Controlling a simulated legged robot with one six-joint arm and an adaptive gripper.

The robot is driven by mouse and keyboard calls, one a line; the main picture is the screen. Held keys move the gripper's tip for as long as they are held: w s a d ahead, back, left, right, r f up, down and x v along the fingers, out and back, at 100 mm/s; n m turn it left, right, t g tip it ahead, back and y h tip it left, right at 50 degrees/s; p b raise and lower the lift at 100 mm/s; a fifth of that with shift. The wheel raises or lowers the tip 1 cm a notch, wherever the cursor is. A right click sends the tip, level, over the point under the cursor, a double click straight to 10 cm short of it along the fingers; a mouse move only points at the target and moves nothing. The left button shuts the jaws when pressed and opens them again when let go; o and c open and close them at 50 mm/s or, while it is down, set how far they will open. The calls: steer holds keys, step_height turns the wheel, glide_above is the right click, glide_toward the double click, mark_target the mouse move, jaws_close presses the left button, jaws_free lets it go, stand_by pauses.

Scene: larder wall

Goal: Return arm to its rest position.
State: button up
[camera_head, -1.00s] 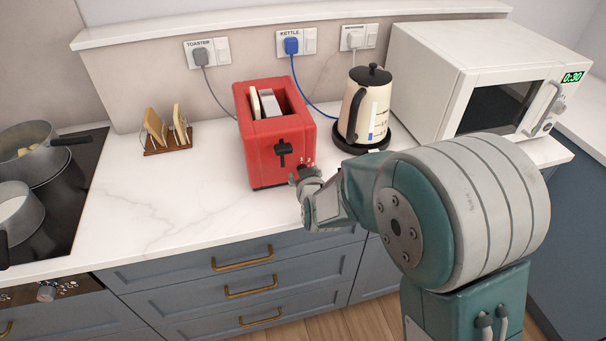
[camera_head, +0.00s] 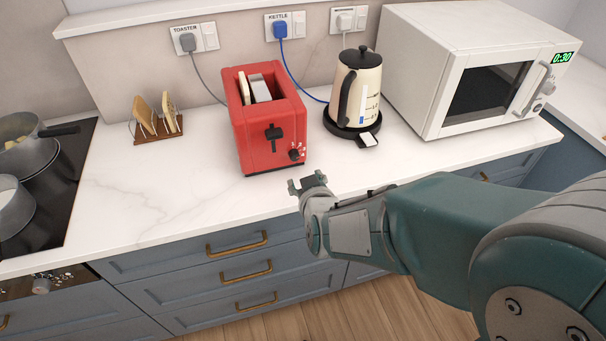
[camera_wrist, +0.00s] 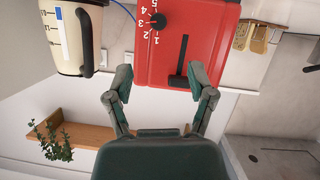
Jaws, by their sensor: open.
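My gripper (camera_head: 308,184) is open and empty at the counter's front edge, in front of the red toaster and apart from it. In the wrist view its two fingers (camera_wrist: 160,88) are spread, with nothing between them. The red toaster (camera_head: 250,146) stands on the counter with a slice of bread showing in one slot. Its lever and dial face me, and its front also shows in the wrist view (camera_wrist: 205,35). My arm reaches in from the lower right.
The cream kettle (camera_head: 367,88) stands on its black base right of the toaster. A white microwave (camera_head: 450,50) is farther right. A toast rack (camera_head: 160,138) stands to the left, then a hob (camera_head: 75,170) with pans. The front left counter (camera_head: 160,205) is clear.

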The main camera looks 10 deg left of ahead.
stand_by(0.4)
steer(key=s+d+r+m+g+h, duration=0.2)
steer(key=d+r, duration=0.1)
steer(key=d, duration=0.5)
steer(key=s+d+r+m+g+h, duration=0.15)
steer(key=d+r, duration=0.25)
steer(key=d, duration=0.4)
steer(key=s+d+r+m+g+h, duration=0.2)
steer(key=s+d+m+g, duration=0.1)
steer(key=s+d, duration=0.8)
steer(key=s+m, duration=0.1)
steer(key=s, duration=0.1)
steer(key=shift+s+r+h, duration=0.3)
steer(key=shift+h, duration=0.05)
